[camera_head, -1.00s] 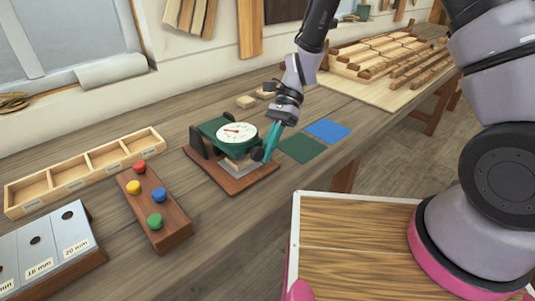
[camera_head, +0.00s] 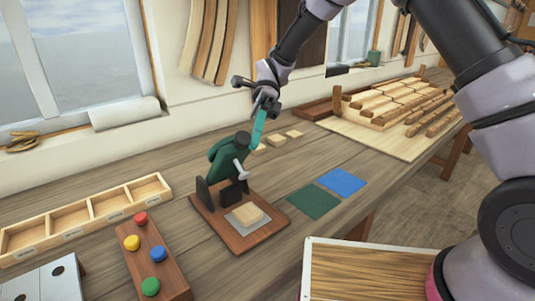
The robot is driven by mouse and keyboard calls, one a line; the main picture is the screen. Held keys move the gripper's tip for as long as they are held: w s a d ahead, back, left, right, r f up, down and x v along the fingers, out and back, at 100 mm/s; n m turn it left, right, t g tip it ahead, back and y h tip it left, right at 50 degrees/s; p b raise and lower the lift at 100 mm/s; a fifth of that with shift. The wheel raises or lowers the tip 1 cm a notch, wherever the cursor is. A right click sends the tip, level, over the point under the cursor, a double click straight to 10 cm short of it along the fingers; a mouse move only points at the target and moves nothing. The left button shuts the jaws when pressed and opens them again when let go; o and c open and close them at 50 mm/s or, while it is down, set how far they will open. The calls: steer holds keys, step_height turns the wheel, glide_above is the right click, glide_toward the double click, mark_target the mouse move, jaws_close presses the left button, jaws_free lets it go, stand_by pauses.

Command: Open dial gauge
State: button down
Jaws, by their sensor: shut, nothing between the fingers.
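The dial gauge (camera_head: 228,155) stands on a brown wooden base (camera_head: 224,235). Its green upper part is swung up and tilted back, and its dial face is turned out of view. A black knob is at its raised end and a pale stem sticks out to the right. Below it, a small wooden block (camera_head: 247,213) lies on a grey plate, uncovered. My gripper (camera_head: 256,142) is shut, its teal fingers beside the black knob at the raised end. I cannot tell whether they touch it.
A board with coloured knobs (camera_head: 150,258) and a divided wooden tray (camera_head: 95,215) are to the left. Green (camera_head: 313,201) and blue (camera_head: 343,182) squares lie to the right. Small wooden blocks (camera_head: 277,140) lie behind. A slatted wooden model (camera_head: 390,105) stands at the far right.

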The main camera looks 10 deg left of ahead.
steer(key=w+a+r, duration=0.4)
steer(key=w+a, duration=0.5)
steer(key=a, duration=0.2)
steer(key=shift+w+r, duration=0.15)
steer(key=shift+w, duration=0.05)
stand_by(0.4)
steer(key=v, duration=0.7)
steer(key=shift+w, duration=0.3)
